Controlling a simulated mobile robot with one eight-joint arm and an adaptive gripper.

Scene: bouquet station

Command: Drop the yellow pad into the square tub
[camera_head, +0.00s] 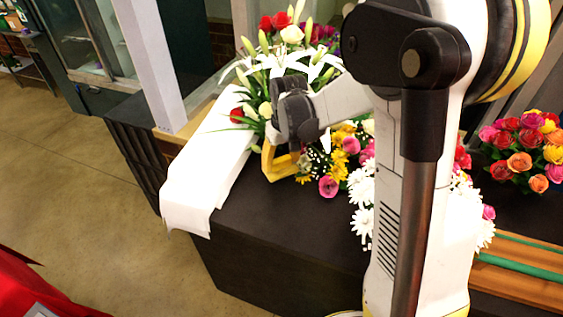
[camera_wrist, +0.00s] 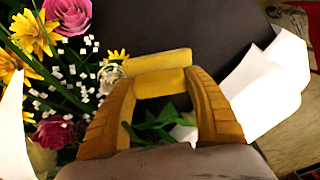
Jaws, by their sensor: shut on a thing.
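The yellow pad (camera_wrist: 158,62) is a small block held across the tips of my gripper's yellow-orange fingers in the wrist view. My gripper (camera_wrist: 160,80) is shut on it, one finger at each end. In the head view my gripper (camera_head: 282,168) hangs at the left of the flowers, above the dark counter and close to the white paper. There I cannot clearly tell the pad from the yellow fingers. I cannot make out a square tub in either view.
White paper (camera_head: 205,170) drapes over the left edge of the dark counter (camera_head: 275,245). Mixed flowers (camera_wrist: 65,75) crowd close beside my gripper. White lilies (camera_head: 290,62) stand behind it, and a bright bouquet (camera_head: 525,150) stands at the right. The counter's front left is clear.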

